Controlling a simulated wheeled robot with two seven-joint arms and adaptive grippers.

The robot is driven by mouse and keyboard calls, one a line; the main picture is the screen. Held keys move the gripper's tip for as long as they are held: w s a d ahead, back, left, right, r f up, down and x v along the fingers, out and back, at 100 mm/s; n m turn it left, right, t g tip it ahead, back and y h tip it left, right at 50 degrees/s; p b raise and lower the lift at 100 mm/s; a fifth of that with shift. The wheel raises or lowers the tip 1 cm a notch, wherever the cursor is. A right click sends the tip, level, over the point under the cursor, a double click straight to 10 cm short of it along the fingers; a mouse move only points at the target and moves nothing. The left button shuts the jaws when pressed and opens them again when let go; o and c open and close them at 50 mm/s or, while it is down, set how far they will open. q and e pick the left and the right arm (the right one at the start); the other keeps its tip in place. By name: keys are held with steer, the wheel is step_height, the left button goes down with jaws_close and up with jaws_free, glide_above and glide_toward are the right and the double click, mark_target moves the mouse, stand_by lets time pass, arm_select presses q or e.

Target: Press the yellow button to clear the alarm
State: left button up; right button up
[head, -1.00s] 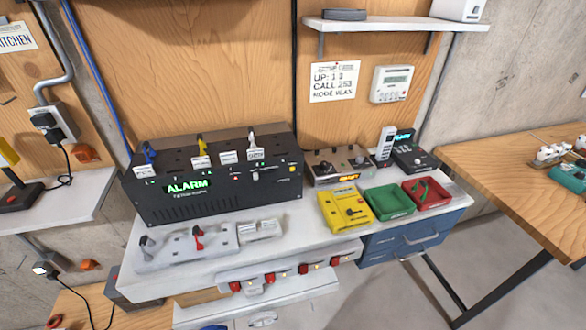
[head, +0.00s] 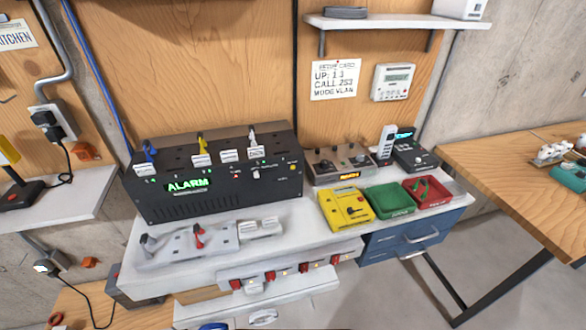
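A black control box (head: 215,185) stands on the white bench top, with a green lit display (head: 188,185) that reads ALARM. A small yellow button (head: 292,167) sits near the right end of its front face. A small red button (head: 236,175) is further left on the same face, and a white knob (head: 256,173) is between them. Tagged switches with blue, yellow and white handles stand along the top of the box. Neither of my grippers shows in the head view.
A grey plate (head: 187,244) with levers lies in front of the box. A wooden table (head: 510,175) stands at right; bare floor shows between.

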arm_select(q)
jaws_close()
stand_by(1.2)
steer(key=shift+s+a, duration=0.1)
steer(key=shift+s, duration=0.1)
